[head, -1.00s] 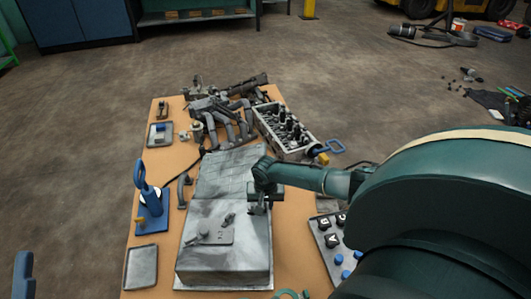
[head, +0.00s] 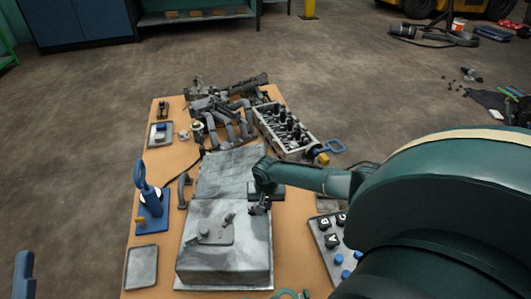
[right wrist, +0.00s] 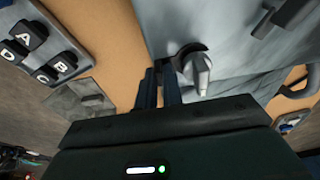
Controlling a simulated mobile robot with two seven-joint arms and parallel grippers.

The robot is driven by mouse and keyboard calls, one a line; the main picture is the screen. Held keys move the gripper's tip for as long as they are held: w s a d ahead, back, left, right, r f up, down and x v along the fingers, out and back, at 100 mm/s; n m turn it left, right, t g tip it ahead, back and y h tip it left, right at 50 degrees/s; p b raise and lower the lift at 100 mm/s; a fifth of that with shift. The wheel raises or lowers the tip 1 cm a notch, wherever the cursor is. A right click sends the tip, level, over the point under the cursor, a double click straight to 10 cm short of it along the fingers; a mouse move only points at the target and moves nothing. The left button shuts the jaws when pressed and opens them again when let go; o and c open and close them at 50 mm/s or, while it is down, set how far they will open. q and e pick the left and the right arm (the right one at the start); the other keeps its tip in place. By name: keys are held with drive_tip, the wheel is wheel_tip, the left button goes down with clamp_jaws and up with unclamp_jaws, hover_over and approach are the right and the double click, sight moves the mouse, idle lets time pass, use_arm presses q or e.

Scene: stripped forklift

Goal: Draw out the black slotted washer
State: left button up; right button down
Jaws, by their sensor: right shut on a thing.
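In the right wrist view, the black slotted washer (right wrist: 187,49) shows as a dark curved piece beside and partly around a grey bolt (right wrist: 201,72) on the grey metal block. My right gripper (right wrist: 162,73) is shut on the washer's near edge; its fingers hide part of the washer. In the head view, my right gripper (head: 259,210) is low at the right side of the grey block (head: 222,262), and the washer is too small to make out there. My left gripper is not in view.
A tray with lettered black knobs (head: 332,243) lies right of the block. A blue stand (head: 150,205) and an empty grey tray (head: 141,267) are on the left. Engine parts (head: 222,108) and a cylinder head (head: 286,130) crowd the table's far end.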

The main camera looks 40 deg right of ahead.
drive_tip(key=shift+s+d, duration=0.2)
drive_tip(key=shift+s+d+p, duration=0.45)
drive_tip(key=shift+d+p, duration=0.1)
drive_tip(key=shift+s+d+r, duration=0.1)
idle(0.3)
drive_tip(key=shift+s+d+p, duration=0.4)
drive_tip(key=shift+d+p, duration=0.05)
drive_tip(key=shift+s+d, duration=0.15)
drive_tip(key=shift+d, duration=0.05)
idle(0.4)
drive_tip(key=shift+s+d+p, duration=0.3)
drive_tip(key=shift+d+p, duration=0.05)
drive_tip(key=shift+p, duration=0.1)
